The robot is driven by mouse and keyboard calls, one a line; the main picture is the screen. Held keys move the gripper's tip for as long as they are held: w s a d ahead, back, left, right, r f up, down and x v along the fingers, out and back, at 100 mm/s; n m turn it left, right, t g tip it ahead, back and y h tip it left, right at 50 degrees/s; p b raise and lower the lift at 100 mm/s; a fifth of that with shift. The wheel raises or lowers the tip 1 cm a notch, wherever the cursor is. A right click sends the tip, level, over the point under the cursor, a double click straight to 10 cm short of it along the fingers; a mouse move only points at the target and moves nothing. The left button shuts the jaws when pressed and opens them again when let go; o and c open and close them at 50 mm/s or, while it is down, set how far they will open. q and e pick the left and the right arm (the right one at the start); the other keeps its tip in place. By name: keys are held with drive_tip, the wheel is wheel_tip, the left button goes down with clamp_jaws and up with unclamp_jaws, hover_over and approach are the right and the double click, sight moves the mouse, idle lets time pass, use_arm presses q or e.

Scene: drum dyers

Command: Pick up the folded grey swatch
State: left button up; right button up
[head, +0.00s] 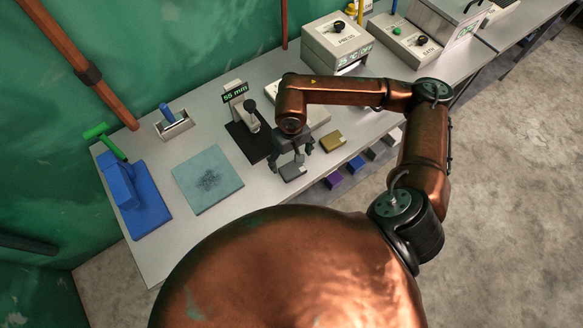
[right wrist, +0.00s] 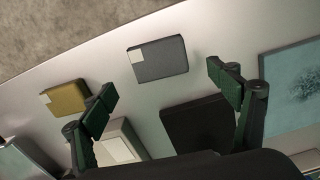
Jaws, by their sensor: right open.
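The folded grey swatch (head: 293,173) lies flat near the front edge of the grey bench, with a pale label at one corner. My right gripper (head: 290,158) is open and empty, pointing down just above and behind the swatch, hiding part of it. In the right wrist view the swatch (right wrist: 160,62) lies beyond the fingertips, between the lines of the two spread fingers (right wrist: 160,80), not touching them as far as I can tell. My left gripper is out of view.
An olive swatch (head: 333,141) lies to the right. A dark pad with a 55 mm gauge (head: 236,95) stands behind, a teal mat (head: 208,192) and blue block (head: 150,215) to the left. Purple (head: 333,180) and blue items show below the bench edge. The press (head: 337,42) is farther back.

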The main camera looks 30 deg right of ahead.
sight(292, 169)
drive_tip(key=shift+s+a+f, duration=0.1)
drive_tip(key=shift+f, duration=0.8)
wheel_tip(292, 169, down, 4)
drive_tip(key=shift+s+r+p, duration=0.15)
drive_tip(key=shift+r+p, duration=0.05)
drive_tip(key=shift+p, duration=0.35)
drive_tip(key=shift+f, duration=0.5)
drive_tip(key=shift+c, duration=0.7)
drive_tip(key=c, duration=1)
drive_tip(key=shift+r, duration=0.1)
drive_tip(key=shift+c, duration=0.4)
